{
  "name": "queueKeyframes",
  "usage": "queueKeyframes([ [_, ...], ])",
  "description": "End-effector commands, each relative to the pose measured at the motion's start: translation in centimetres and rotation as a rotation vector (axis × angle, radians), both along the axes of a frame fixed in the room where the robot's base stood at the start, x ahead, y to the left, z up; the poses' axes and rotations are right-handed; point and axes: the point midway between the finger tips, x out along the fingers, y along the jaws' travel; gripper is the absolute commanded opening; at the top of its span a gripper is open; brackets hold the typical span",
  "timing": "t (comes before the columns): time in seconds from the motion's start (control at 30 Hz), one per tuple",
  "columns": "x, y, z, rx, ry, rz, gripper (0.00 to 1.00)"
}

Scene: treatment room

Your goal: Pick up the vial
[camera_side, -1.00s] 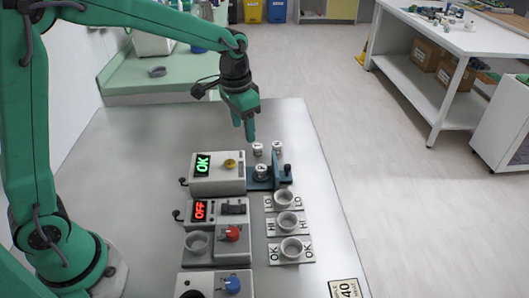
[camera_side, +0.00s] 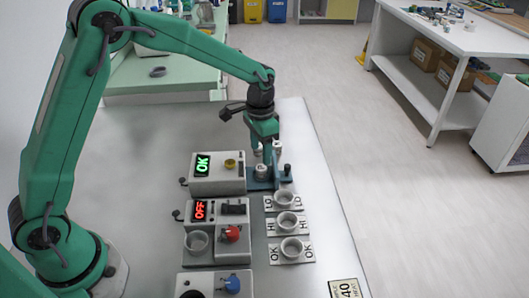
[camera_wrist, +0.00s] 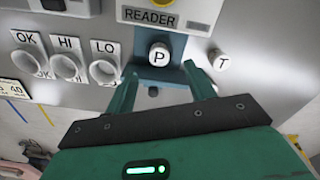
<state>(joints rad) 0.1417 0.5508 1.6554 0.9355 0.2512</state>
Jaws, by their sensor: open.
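A white-capped vial marked P (camera_wrist: 159,54) stands upright in the blue holder (camera_side: 283,184) in front of the reader; it also shows in the side view (camera_side: 261,171). My gripper (camera_side: 267,152) is above and just behind the holder, pointing down. In the wrist view my gripper (camera_wrist: 160,70) is open, with its two fingers spread on either side of the P vial's line and nothing clearly held. A second vial marked T (camera_wrist: 218,58) stands to the right, outside the fingers. In the side view, my gripper partly hides the vials behind the holder.
The reader box (camera_side: 217,183) shows a green OK. Below it, a box with a red OFF display (camera_side: 200,210) has a switch. Cups marked LO (camera_side: 284,199), HI (camera_side: 287,222) and OK (camera_side: 292,247) line the right side. The bench behind my gripper is clear.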

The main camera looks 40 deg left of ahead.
Motion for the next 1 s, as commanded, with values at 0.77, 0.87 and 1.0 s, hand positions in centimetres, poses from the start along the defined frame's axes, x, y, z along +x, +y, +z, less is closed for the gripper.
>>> queueKeyframes([
  [0.77,-0.3,0.0,-5.2,0.001,0.002,0.0,0.54],
  [0.87,-0.2,0.0,-5.6,0.0,0.0,0.0,0.54],
  [1.0,-0.2,0.0,-5.6,0.0,0.0,0.0,0.54],
])
